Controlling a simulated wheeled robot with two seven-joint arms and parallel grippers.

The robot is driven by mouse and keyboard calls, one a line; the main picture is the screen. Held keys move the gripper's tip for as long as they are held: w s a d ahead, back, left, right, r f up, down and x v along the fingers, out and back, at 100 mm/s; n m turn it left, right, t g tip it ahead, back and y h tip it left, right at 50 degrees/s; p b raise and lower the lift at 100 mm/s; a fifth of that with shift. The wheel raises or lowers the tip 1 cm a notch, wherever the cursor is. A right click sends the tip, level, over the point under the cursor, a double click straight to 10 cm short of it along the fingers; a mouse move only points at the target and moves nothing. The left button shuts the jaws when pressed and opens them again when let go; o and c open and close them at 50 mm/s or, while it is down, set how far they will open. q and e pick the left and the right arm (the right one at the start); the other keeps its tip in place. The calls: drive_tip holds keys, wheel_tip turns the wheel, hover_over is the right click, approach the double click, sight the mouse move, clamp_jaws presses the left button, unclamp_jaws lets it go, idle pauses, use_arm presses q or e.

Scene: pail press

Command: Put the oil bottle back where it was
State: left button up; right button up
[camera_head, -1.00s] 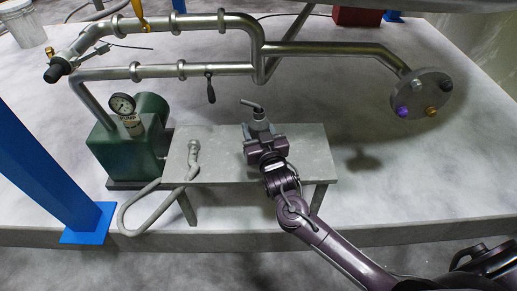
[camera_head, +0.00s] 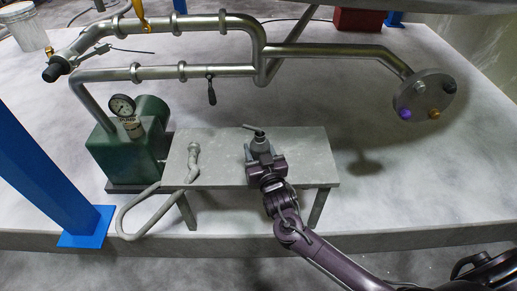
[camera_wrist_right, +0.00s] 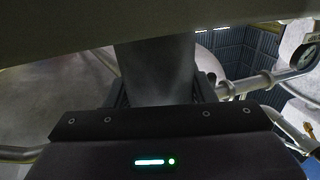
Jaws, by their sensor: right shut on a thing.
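The oil bottle (camera_head: 261,146) is a small grey can with a thin spout pointing left, upright over the middle of the grey bench (camera_head: 315,165) in the head view. My right gripper (camera_head: 262,157) is shut on its body from the near side. The gripper hides the bottle's base, so I cannot tell whether it touches the bench top. In the right wrist view the bottle's grey body (camera_wrist_right: 155,70) stands between the dark fingers. My left gripper is not in view.
The green pump (camera_head: 125,150) with a gauge is left of the bench. Pipes with a flange (camera_head: 424,95) run behind. A blue post (camera_head: 45,170) is at left. The bench's right end is clear.

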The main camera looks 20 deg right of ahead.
drive_tip(key=o, duration=1.1)
drive_tip(key=shift+r, duration=0.1)
